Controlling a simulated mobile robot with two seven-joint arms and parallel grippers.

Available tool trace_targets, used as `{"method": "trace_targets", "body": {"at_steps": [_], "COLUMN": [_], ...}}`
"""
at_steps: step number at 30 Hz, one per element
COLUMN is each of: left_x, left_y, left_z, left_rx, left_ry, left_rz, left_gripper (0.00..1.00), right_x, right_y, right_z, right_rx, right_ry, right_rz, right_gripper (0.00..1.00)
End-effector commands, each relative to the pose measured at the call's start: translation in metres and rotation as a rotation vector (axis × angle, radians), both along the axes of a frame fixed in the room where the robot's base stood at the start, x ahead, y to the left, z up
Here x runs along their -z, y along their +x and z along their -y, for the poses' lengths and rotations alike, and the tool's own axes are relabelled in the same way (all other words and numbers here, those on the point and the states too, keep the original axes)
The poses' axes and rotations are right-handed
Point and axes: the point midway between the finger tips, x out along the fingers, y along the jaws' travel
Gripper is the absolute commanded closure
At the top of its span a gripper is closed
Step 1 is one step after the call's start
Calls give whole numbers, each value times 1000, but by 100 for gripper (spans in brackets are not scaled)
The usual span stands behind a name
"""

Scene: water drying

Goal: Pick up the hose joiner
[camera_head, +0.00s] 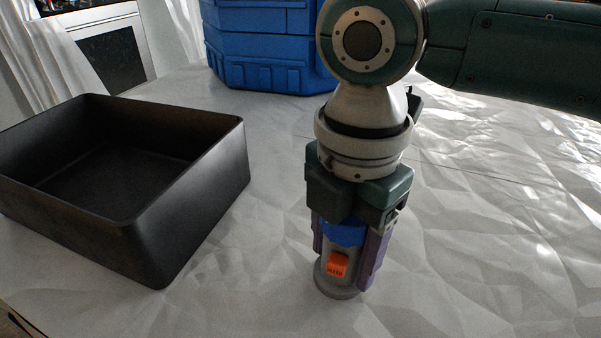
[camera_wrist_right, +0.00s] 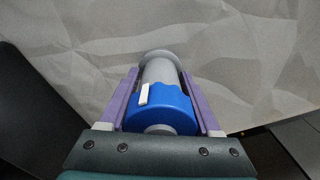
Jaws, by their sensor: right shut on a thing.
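The hose joiner (camera_head: 337,287) is a grey cylinder with a blue collar and an orange tab. It stands upright on the white surface in the head view, its upper part hidden by my gripper. My right gripper (camera_head: 341,262) points down over it, with its purple fingers on both sides, shut on it. In the right wrist view the joiner (camera_wrist_right: 160,75) shows its grey end and blue collar (camera_wrist_right: 160,112) between the fingers of the right gripper (camera_wrist_right: 160,84). My left gripper is not in view.
A black open bin (camera_head: 190,205) stands to the left, and it looks empty. A blue ribbed container (camera_head: 268,50) stands behind my right arm. The crumpled white surface (camera_head: 480,260) is clear to the right. A framed dark panel (camera_head: 115,60) is at the back left.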

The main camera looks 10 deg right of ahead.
Motion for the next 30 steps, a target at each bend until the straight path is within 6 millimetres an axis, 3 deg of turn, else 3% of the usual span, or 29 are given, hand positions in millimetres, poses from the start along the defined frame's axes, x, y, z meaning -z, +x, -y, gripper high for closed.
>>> {"method": "trace_targets", "body": {"at_steps": [1, 14, 23, 30], "left_x": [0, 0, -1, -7], "left_y": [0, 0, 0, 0], "left_z": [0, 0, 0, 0], "left_rx": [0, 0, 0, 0], "left_ry": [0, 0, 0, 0], "left_rz": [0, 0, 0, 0], "left_gripper": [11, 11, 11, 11], "right_x": [0, 0, -6, -42], "right_y": [0, 0, 0, 1], "right_z": [0, 0, 0, 0], "right_rx": [0, 0, 0, -1], "right_ry": [0, 0, 0, 2], "right_rz": [0, 0, 1, 4], "right_gripper": [53, 100, 100, 100]}}
